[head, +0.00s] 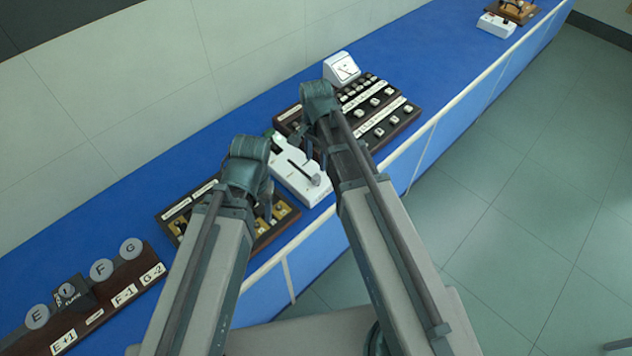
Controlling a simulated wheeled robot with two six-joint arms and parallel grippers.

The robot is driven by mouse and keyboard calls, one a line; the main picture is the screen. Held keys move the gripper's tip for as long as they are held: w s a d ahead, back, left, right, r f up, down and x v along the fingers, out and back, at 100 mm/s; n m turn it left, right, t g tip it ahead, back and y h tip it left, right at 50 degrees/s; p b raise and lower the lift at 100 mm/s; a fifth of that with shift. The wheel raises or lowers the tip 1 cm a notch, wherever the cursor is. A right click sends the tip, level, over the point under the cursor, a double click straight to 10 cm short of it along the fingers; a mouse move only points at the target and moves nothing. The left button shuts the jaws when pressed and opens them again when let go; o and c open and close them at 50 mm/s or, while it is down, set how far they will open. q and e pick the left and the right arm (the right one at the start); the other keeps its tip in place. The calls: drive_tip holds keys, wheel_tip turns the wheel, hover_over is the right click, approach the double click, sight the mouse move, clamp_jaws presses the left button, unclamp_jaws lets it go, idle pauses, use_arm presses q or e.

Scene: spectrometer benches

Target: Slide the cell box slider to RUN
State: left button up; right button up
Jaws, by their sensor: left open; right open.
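The white cell box (289,177) lies on the blue bench between my two arms. A dark slot runs along its top, and a grey slider knob (315,180) sits at the slot's near right end. A small dark green part shows at the box's far left end. Any RUN lettering is too small to read. My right gripper (312,152) is open above the far right side of the box, partly hidden by its own wrist. My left gripper (267,203) is open to the left of the box, over the edge of a brown board. Neither gripper visibly holds anything.
A brown board with brass parts (283,222) lies left of the box. A dark switch panel (393,121) and a white meter (341,69) stand behind right. A rack of lettered discs (101,270) is at far left. A pale rail (450,105) edges the bench.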

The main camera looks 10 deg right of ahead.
sight(316, 176)
use_arm(q)
wheel_tip(316, 176, down, 9)
drive_tip(key=b, duration=0.8)
drive_tip(key=shift+f, duration=0.1)
use_arm(e)
wheel_tip(316, 176, down, 9)
drive_tip(key=shift+f, duration=0.1)
drive_tip(key=shift+c, duration=0.3)
clamp_jaws()
